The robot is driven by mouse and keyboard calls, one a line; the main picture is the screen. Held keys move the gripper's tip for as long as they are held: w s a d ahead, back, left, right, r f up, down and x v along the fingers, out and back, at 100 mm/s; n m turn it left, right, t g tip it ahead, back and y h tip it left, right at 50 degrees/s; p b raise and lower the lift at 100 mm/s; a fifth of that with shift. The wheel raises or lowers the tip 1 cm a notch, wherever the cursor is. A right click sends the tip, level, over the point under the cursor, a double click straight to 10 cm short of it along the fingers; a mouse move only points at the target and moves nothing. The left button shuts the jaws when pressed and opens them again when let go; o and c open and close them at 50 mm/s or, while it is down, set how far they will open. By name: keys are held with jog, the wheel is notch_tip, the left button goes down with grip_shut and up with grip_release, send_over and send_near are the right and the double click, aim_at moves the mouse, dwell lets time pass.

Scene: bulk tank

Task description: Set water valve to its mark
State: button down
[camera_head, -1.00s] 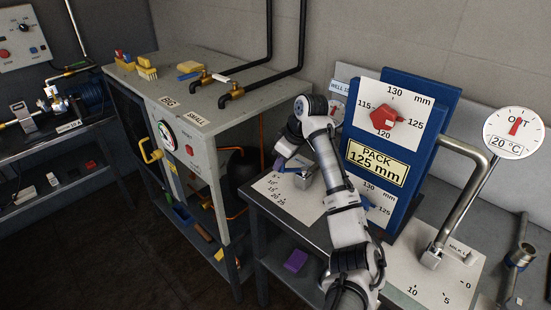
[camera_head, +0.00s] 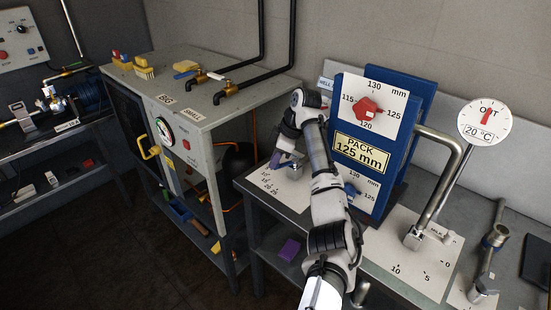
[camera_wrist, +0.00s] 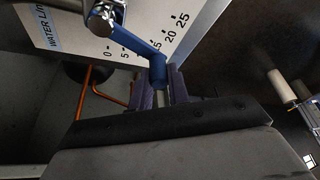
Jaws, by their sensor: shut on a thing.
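The water valve is a metal hub (camera_wrist: 105,14) with a blue lever (camera_wrist: 135,42) over a white scale plate (camera_wrist: 190,14) labelled "WATER LIN…". In the wrist view 0, 5, 15, 20 and 25 can be read. The lever lies between 5 and 15 and covers that part of the scale. My gripper (camera_wrist: 162,82) is shut on the lever's outer end, one finger on each side. In the head view my gripper (camera_head: 277,161) is over the left plate (camera_head: 284,190), and my arm hides much of the valve. No separate target mark can be made out.
A blue stand with a "PACK 125 mm" sign (camera_head: 360,153) and red knob (camera_head: 367,107) rises right of my arm. A bent steel pipe (camera_head: 440,185) and round dial (camera_head: 485,121) stand farther right. A grey cabinet (camera_head: 203,135) is to the left. An orange hose (camera_wrist: 100,85) hangs below the plate.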

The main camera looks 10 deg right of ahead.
jog(key=c, duration=1.3)
grip_release()
jog(key=shift+r, duration=0.15)
notch_tip(320, 180, up, 20)
jog(key=shift+f+b, duration=0.1)
jog(key=shift+b, duration=0.8)
